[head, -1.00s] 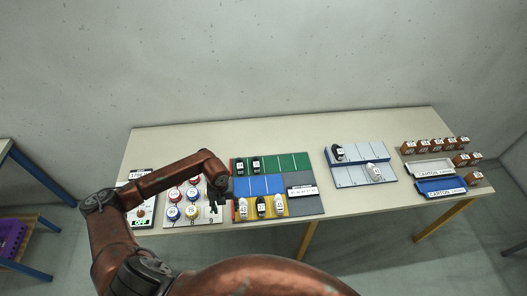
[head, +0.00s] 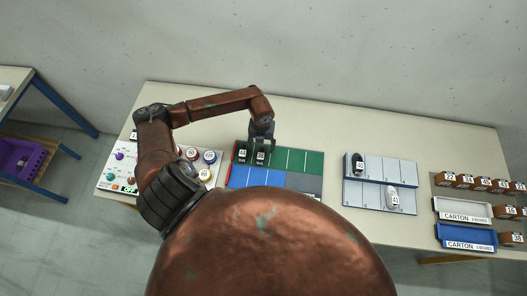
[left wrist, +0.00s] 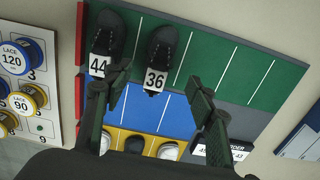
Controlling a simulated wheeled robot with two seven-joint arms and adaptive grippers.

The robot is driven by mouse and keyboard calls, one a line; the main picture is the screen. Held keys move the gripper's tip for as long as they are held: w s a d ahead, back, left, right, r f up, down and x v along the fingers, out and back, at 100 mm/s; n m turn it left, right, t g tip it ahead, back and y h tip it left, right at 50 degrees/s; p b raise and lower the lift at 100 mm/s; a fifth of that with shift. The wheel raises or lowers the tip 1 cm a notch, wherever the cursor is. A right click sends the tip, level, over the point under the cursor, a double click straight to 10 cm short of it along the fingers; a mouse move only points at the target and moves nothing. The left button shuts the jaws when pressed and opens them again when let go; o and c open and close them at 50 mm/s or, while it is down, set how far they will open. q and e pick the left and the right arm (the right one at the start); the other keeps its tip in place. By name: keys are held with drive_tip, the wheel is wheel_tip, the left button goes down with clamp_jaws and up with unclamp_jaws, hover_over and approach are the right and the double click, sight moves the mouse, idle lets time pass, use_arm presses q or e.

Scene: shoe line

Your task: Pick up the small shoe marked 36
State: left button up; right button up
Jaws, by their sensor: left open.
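The small black shoe marked 36 (left wrist: 162,52) stands on the green strip (left wrist: 215,55) of the colored board in the left wrist view. It also shows in the head view (head: 260,158), just below my left gripper (head: 262,140). A black shoe marked 44 (left wrist: 104,38) stands left of it on the same strip. My left gripper (left wrist: 160,98) is open and empty. In the left wrist view its fingers are spread, with the 36 tag between them and the left finger near the 44 tag. The fingers appear apart from shoe 36. My right gripper is not in view.
Several shoes stand on the yellow strip (left wrist: 120,140), partly hidden by my gripper. A panel with round lace discs (left wrist: 28,97) lies to the left. A grey-blue rack (head: 377,170) with two shoes, cartons (head: 475,182) and trays (head: 466,237) stand to the right.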

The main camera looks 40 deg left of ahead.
sight(261, 153)
use_arm(q)
drive_tip(key=shift+f+p, duration=0.4)
drive_tip(key=shift+f, duration=0.55)
drive_tip(key=f, duration=0.2)
drive_tip(key=f+p, duration=0.1)
drive_tip(key=f, duration=0.1)
drive_tip(key=shift+s, duration=0.25)
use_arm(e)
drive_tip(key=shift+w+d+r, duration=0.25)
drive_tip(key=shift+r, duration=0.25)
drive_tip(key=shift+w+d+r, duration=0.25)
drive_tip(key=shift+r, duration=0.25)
use_arm(q)
drive_tip(key=shift+w, duration=0.1)
drive_tip(key=shift+c, duration=0.2)
drive_tip(key=c, duration=1.2)
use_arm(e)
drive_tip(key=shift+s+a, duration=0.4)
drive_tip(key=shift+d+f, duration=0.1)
